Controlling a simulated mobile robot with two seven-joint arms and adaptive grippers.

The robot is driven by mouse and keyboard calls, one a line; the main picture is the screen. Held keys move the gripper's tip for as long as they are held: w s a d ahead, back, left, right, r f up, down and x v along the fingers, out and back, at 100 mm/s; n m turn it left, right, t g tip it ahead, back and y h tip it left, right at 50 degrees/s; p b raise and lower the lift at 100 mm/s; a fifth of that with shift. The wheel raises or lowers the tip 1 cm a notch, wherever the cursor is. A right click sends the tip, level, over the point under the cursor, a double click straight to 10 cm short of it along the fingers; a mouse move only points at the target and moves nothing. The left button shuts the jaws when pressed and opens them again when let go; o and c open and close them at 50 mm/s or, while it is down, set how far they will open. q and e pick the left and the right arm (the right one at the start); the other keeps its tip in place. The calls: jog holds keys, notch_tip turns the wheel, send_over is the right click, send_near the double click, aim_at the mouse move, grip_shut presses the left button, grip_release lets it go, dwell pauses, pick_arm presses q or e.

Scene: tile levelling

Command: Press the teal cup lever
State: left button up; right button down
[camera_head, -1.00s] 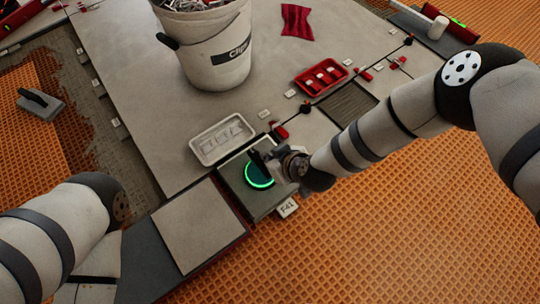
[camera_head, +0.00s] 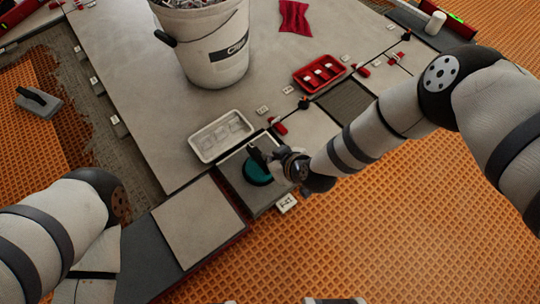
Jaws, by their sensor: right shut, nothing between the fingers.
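The teal cup (camera_head: 257,173) is a dark round disc on a grey square tile, near the middle of the head view. My right gripper (camera_head: 262,160) is shut and empty, with its fingers over the cup's upper right side. They hide part of the cup, including any lever on that side, and I cannot tell whether they touch it. A small white tag (camera_head: 287,203) lies at the tile's lower right edge. My left arm comes in at the lower left, but its gripper is out of view.
A white tray (camera_head: 221,136) with pale pieces sits just behind the cup's tile. A red tray (camera_head: 320,74) lies further right, and a white bucket (camera_head: 215,62) stands behind. A grey trowel (camera_head: 39,103) lies at the left. Orange matting (camera_head: 400,230) at the front right is clear.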

jog(key=shift+s+d+r+p, duration=0.1)
jog(key=shift+s+r+p, duration=0.1)
jog(key=shift+r+p, duration=0.1)
pick_arm(q)
jog(key=shift+r, duration=0.4)
pick_arm(e)
jog(key=shift+w+r, duration=0.1)
jog(key=shift+r, duration=0.05)
pick_arm(q)
jog(key=w+r+t+p, duration=0.1)
jog(key=w+r+p, duration=0.2)
jog(key=r+p, duration=0.2)
jog(key=p, duration=0.3)
jog(key=shift+r+t, duration=0.2)
jog(key=shift+t, duration=0.1)
pick_arm(e)
jog(key=v, duration=1.3)
pick_arm(q)
jog(key=shift+d, duration=0.1)
pick_arm(e)
jog(key=shift+r, duration=0.1)
